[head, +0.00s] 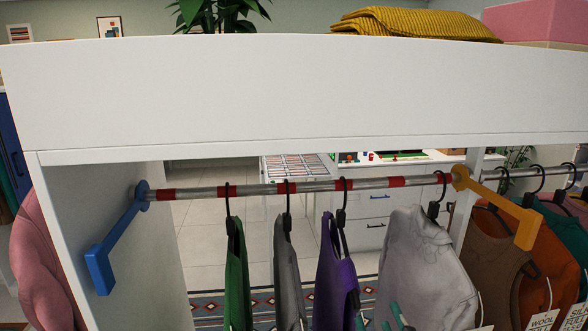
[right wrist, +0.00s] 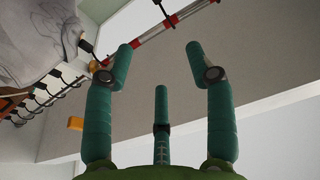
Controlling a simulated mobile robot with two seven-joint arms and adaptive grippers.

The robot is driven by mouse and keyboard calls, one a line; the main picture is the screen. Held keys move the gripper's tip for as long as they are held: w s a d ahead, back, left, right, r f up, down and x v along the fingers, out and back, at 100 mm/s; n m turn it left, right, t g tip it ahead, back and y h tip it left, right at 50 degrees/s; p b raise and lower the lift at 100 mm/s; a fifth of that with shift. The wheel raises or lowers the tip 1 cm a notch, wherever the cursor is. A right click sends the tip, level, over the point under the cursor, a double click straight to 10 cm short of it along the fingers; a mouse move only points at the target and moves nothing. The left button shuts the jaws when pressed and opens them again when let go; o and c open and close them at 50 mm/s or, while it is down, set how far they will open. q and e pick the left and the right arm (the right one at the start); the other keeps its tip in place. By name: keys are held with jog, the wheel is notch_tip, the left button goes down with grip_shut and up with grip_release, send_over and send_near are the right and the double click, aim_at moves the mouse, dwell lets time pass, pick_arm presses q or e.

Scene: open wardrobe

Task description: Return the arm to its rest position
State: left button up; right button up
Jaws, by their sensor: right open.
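My right gripper (head: 382,319) shows only as teal fingertips at the bottom edge of the head view, in front of the grey-white garment (head: 425,262). In the right wrist view, my right gripper (right wrist: 159,50) has its teal fingers spread, with nothing between them. The silver rail with red bands (head: 315,186) runs beyond them, and it also shows at the top of the right wrist view (right wrist: 170,25). My left gripper is not in view.
Green (head: 236,275), grey (head: 287,275) and purple (head: 336,275) garments hang between the blue bracket (head: 118,240) and yellow bracket (head: 500,207). More clothes hang at right. The white wardrobe top (head: 290,90) spans above. A yellow folded cloth (head: 415,24) lies on top.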

notch_tip(320, 180, down, 16)
jog(key=s+d+g+h, duration=0.1)
jog(key=s+g, duration=0.2)
jog(key=g, duration=0.5)
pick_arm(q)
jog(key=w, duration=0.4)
pick_arm(e)
jog(key=s+d+f+g+h, duration=0.2)
jog(key=s+d+f+g, duration=0.2)
jog(key=s+f+g, duration=0.85)
jog(key=s+f+t+b, duration=0.1)
jog(key=s+f+b, duration=0.15)
jog(key=f, duration=1.15)
jog(key=s+f+t+b, duration=0.15)
jog(key=s+f, duration=0.25)
jog(key=f, duration=1)
pick_arm(q)
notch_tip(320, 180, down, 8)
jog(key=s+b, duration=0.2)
jog(key=b, duration=0.1)
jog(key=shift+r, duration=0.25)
pick_arm(e)
jog(key=s+d+f+g, duration=0.1)
jog(key=s+d+f, duration=0.2)
jog(key=s+f, duration=1.1)
jog(key=shift+s+f+n+g, duration=0.3)
jog(key=shift+f+n, duration=0.1)
jog(key=shift+f, duration=0.3)
